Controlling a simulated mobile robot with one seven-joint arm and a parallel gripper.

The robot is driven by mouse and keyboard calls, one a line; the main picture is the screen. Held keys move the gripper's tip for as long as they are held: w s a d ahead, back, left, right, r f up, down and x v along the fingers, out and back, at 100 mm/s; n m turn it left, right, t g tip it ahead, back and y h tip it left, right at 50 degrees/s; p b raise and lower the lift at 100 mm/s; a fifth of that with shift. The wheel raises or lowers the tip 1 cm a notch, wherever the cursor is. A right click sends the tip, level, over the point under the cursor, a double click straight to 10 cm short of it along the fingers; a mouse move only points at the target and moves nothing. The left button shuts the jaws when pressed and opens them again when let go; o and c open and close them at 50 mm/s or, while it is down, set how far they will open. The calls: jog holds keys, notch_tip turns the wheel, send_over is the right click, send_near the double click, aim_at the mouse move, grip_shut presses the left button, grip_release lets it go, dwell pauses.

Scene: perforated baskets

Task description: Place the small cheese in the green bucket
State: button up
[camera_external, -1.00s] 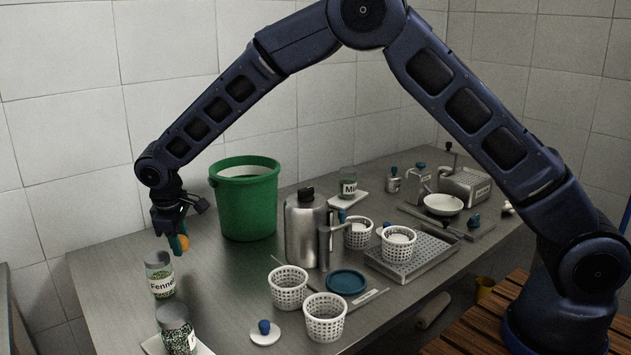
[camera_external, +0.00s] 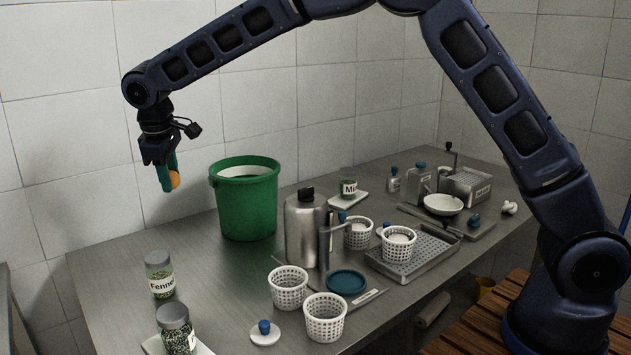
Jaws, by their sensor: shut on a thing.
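The green bucket (camera_external: 246,205) stands upright on the table to the right of my gripper. Its rim is about level with the cheese in the picture, and a pale inner wall shows. The bucket's floor is hidden.
The steel table (camera_external: 225,285) holds a fennel jar (camera_external: 160,275) and another jar (camera_external: 175,330) at the front left. A metal bottle (camera_external: 305,232) stands right of the bucket. Several white perforated baskets (camera_external: 288,288) stand nearby. A tiled wall is behind.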

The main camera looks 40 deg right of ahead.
jog(key=w+d+r+m, duration=0.1)
jog(key=w+d+r, duration=0.25)
jog(key=d, duration=0.75)
jog(key=w+d+r, duration=0.3)
jog(key=d+r, duration=0.1)
jog(key=d, duration=0.7)
jog(key=s+a+x, duration=0.1)
jog(key=s+x, duration=0.1)
jog(key=x, duration=0.8)
jog(key=shift+a+f, duration=0.2)
jog(key=shift+f, duration=0.45)
jog(key=o, duration=1)
jog(key=shift+o, duration=0.2)
jog(key=w+d+v, duration=0.1)
jog(key=v, duration=0.5)
jog(key=shift+r, duration=0.55)
